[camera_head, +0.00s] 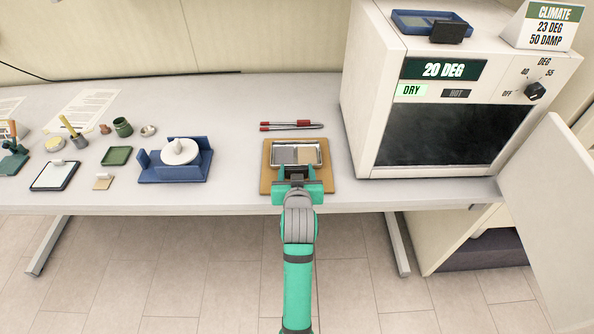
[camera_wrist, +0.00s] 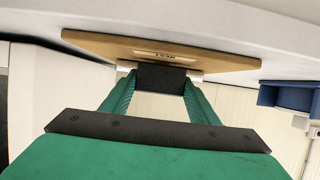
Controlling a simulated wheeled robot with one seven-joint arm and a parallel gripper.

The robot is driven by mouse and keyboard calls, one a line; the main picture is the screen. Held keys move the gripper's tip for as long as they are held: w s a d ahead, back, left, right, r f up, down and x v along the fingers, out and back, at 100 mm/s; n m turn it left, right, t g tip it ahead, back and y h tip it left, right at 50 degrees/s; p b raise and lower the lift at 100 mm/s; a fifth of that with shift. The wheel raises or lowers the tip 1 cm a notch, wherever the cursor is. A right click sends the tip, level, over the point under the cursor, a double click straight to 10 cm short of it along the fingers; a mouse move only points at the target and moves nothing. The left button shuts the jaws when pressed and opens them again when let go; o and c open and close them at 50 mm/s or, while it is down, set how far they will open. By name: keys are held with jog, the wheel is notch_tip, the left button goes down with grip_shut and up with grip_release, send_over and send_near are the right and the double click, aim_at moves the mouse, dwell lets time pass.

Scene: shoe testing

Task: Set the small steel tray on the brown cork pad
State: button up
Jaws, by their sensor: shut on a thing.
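The small steel tray (camera_head: 321,155) holds a grey piece and a tan piece side by side. In the head view it lies over the brown cork pad (camera_head: 268,184), within the pad's outline, towards its far part. My gripper (camera_head: 297,181) is at the tray's near side, over the pad's front part, shut on the tray. In the wrist view my gripper's fingers (camera_wrist: 159,84) close around a dark block at the pad's edge. The cork pad (camera_wrist: 110,46) also shows there, with a small label. Whether the tray's underside touches the pad is hidden.
Red-capped pens (camera_head: 290,126) lie just behind the pad. A blue stand (camera_head: 175,170) with a white round piece is to the left. The climate cabinet (camera_head: 450,100) stands to the right, its door (camera_head: 550,210) swung out. Bare table lies either side of the pad.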

jog(key=o, duration=1.3)
jog(key=shift+d+f, duration=0.1)
jog(key=shift+r, duration=0.2)
jog(key=v, duration=1.2)
jog(key=s+f, duration=1.3)
jog(key=s, duration=0.1)
jog(key=shift+t, duration=0.9)
jog(key=f+v, duration=0.1)
jog(key=v, duration=0.6)
jog(key=a+f+v, duration=0.1)
jog(key=f+v, duration=0.1)
jog(key=v, duration=0.5)
jog(key=s+f+v, duration=0.1)
jog(key=v, duration=0.6)
jog(key=shift+s+a+f, duration=0.1)
jog(key=shift+a+f, duration=0.1)
